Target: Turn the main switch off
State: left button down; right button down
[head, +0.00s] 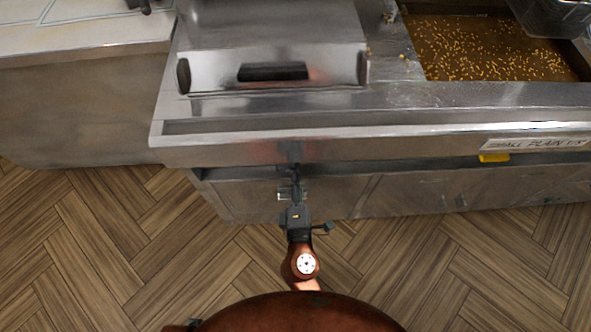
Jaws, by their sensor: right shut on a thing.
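The steel frying range (400,150) fills the upper right of the head view. My right gripper (292,172) reaches forward from the bottom to the range's front, just at the lower edge of the front ledge. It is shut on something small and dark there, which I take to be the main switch. The ledge and the fingers hide most of that thing, so I cannot see which way it is set. My left gripper is not in view.
A steel lid with a dark handle slot (272,72) lies on the range top. A vat of oil with frying bits (480,50) and a dark basket (553,15) are at upper right. A yellow piece (494,157) sits under a paper label (535,143). Wooden floor is clear both sides.

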jog(key=shift+f, duration=0.1)
jog(key=c, duration=1.8)
grip_release()
jog(key=shift+c, duration=0.2)
jog(key=s, duration=1.2)
